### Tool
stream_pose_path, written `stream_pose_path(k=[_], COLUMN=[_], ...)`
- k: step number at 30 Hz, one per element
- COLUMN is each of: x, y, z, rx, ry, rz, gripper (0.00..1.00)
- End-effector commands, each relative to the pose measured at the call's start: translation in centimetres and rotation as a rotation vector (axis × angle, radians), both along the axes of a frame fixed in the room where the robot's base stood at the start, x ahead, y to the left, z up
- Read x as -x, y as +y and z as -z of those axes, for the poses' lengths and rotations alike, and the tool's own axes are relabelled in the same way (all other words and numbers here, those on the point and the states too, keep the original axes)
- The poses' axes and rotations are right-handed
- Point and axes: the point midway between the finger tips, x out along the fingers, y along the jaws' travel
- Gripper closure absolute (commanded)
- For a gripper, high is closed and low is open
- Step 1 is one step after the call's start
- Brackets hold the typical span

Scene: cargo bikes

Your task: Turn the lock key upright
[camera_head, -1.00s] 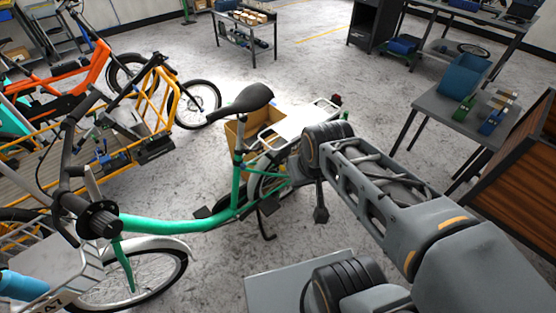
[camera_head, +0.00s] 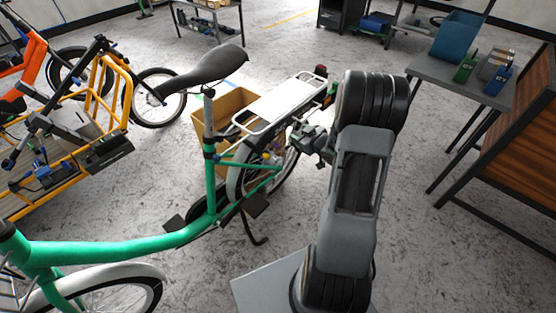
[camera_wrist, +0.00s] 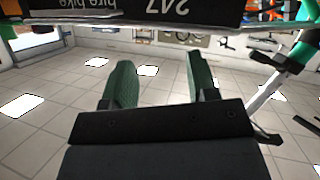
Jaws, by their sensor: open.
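The green hire bike (camera_head: 110,250) stands in front of me, with its rear wheel (camera_head: 290,170) beyond the seat post. A small yellowish and purple detail shows by the rear wheel in the head view; I cannot tell whether it belongs to the lock. I cannot make out the lock key or its angle in either view. My gripper (camera_head: 318,143) is beside the rear wheel, below the rack. In the wrist view my gripper (camera_wrist: 160,72) is open and empty, its two green fingers apart. A dark panel (camera_wrist: 130,10) with upside-down "hire bike 247" lettering crosses above the fingers.
The white rear rack (camera_head: 285,103) lies just above and left of my gripper. A cardboard box (camera_head: 235,100) stands behind the bike. A yellow cargo bike (camera_head: 110,80) is at left. A table with a blue bin (camera_head: 458,38) and a wooden-sided crate (camera_head: 515,145) are at right.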

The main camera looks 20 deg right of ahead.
Motion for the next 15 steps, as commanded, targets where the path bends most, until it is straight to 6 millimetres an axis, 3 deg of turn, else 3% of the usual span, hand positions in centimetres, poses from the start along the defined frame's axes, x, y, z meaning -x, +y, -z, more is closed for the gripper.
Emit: stream_pose_path(k=[1,6,11,15], x=[0.6,2.7,4.2,4.0], y=[-0.4,-0.2,0.0,0.4], z=[3.9,8.9,10.8,11.3], rx=[-0.047,-0.194,-0.286,-0.316], ry=[-0.035,-0.17,-0.246,-0.274], rz=[-0.036,-0.157,-0.214,-0.233], gripper=[0.47,0.47,0.47,0.47])
